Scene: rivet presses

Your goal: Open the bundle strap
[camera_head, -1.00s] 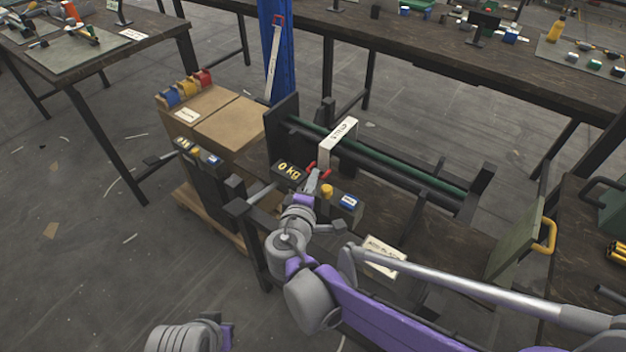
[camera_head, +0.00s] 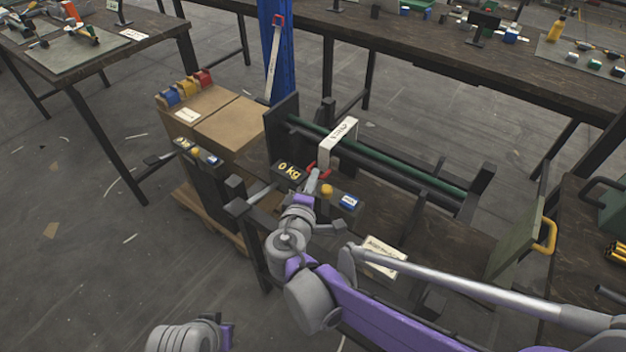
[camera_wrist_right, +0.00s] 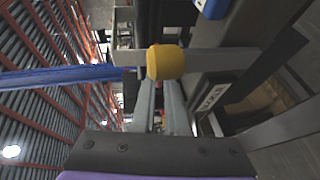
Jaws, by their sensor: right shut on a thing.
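The bundle strap (camera_head: 338,143) is a white band with dark lettering on top. It crosses the green rods (camera_head: 390,165) lying in a black rack. Red parts (camera_head: 311,168) show at its near lower end, where my right gripper (camera_head: 318,174) is. That gripper is shut on a red part there, small and partly hidden by the fingers. In the right wrist view, the grey fingers (camera_wrist_right: 160,103) point past a yellow knob (camera_wrist_right: 165,62); what they hold is not clear there. My left gripper is out of view; only part of the left arm shows at the bottom.
Cardboard boxes (camera_head: 228,125) and a blue post (camera_head: 277,50) stand behind. A lettered plate (camera_head: 384,257) lies nearer.

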